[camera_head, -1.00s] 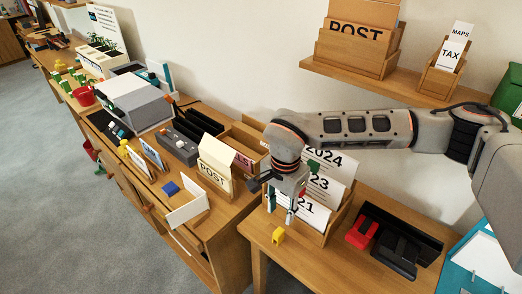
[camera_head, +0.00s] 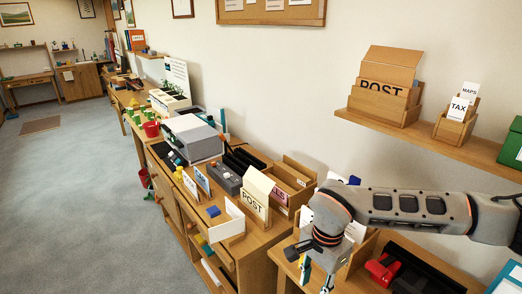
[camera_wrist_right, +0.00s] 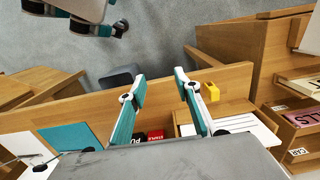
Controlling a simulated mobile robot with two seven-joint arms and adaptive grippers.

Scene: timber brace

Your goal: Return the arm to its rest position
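My right arm reaches in from the right edge of the head view. Its right gripper (camera_head: 316,278) points down over the near part of the desk, in front of the wooden file holder. It is open, and in the right wrist view the two teal-and-grey fingers (camera_wrist_right: 160,78) stand apart with nothing between them. A small yellow block (camera_wrist_right: 211,91) lies on the wood just beyond the right finger in that view, apart from it.
A red item (camera_head: 382,268) and a black tray (camera_head: 425,270) lie right of the gripper. Left of it stand a POST card box (camera_head: 255,198) and a white panel (camera_head: 228,224). A shelf (camera_head: 425,132) with another POST box (camera_head: 385,88) hangs above the arm. The floor (camera_head: 80,200) at left is clear.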

